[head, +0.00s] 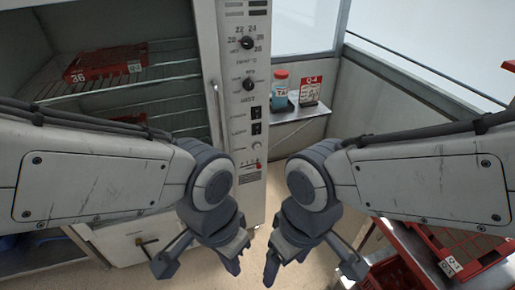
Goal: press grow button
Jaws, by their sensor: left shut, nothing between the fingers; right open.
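A tall cabinet's control panel (238,110) faces me near the middle of the head view. It carries two dark dials, two black switches and, below them, a small pale round button (257,142). Lower down is a small scale with a red mark. No label reading "grow" is legible. My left gripper (234,259) is shut and empty, low in front of the cabinet, below the panel and apart from it. My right gripper (275,262) is open and empty, pointing down over the floor to the right of the left one. Its fingers are partly hidden by its own wrist.
The cabinet stands open at left, with a red tray (105,62) on a wire shelf (180,62). A side shelf (300,112) holds a blue bottle with a red cap (280,88) and a red-and-white card (310,91). Red racking with trays stands at lower right (470,245).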

